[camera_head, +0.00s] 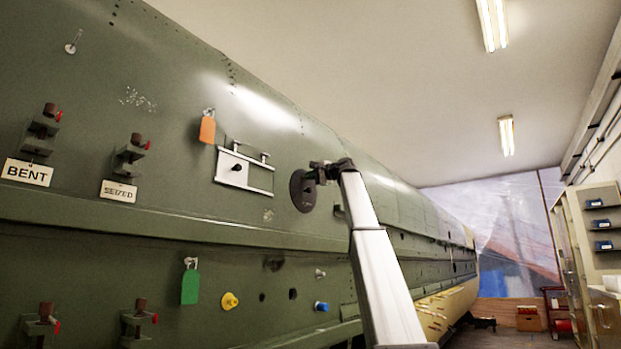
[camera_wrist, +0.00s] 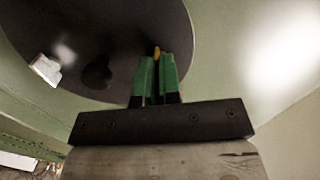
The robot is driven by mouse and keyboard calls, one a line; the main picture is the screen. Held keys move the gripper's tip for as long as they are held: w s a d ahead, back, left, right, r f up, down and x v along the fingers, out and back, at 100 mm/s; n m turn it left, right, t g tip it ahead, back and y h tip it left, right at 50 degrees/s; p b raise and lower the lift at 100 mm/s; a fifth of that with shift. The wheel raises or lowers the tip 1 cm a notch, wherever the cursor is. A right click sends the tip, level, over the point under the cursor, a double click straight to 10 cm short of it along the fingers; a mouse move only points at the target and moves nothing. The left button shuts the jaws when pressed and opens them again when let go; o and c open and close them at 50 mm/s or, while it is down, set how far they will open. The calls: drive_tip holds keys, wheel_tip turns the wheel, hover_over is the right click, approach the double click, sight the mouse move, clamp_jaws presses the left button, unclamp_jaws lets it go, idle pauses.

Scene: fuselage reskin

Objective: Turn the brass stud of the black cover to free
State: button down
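The round black cover (camera_head: 301,191) lies against the green fuselage side, right of the silver bracket, and fills the upper left of the wrist view (camera_wrist: 100,25). Its brass stud (camera_wrist: 157,51) shows as a small yellow tip near the cover's right lower part. My gripper (camera_wrist: 158,62) has its green fingers close together on either side of the stud, seeming to touch it. The stud's lower part is hidden between the fingers. A dark round knob (camera_wrist: 97,75) and a pale tab (camera_wrist: 45,69) also show on the cover. In the head view my gripper (camera_head: 317,173) is at the cover's upper right edge.
A silver bracket (camera_head: 247,173) and an orange tag (camera_head: 208,129) are left of the cover. Clamps with "BENT" (camera_head: 27,173) and "SEIZED" (camera_head: 118,191) labels stand further left. A green tag (camera_head: 190,286) hangs below. Open floor lies to the right.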

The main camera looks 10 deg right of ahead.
drive_tip(key=n, duration=0.4)
drive_tip(key=shift+n, duration=0.3)
drive_tip(key=n, duration=0.3)
drive_tip(key=shift+n, duration=0.3)
drive_tip(key=n, duration=0.4)
drive_tip(key=shift+n, duration=2.1)
drive_tip(key=c, duration=1.3)
unclamp_jaws()
drive_tip(key=v, duration=1.1)
